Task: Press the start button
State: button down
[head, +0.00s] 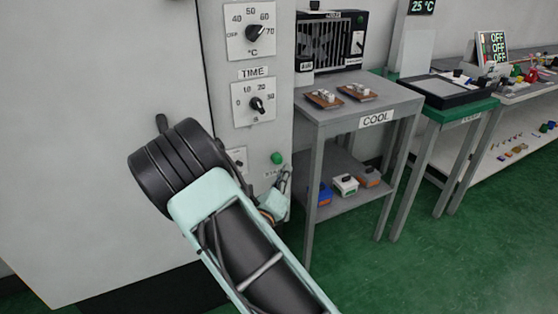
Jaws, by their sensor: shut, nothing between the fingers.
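The green round start button (277,158) sits low on the narrow control panel of a large grey cabinet. The lettering below it is partly hidden by my arm. My gripper (286,174) is shut and empty. In the picture it is just below and right of the button, with its tips pointing up. A small gap shows between them in the picture; I cannot tell the gap in depth.
The panel also bears a temperature dial (255,33), a TIME dial (257,104) and a partly hidden plate (238,157). A grey table marked COOL (375,118) stands close on the right. The green floor (430,270) in front is clear.

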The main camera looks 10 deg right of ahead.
jog(key=s, duration=0.1)
jog(key=s+d, duration=0.1)
jog(key=s, duration=0.1)
jog(key=shift+s+p, duration=0.15)
jog(key=shift+p, duration=0.25)
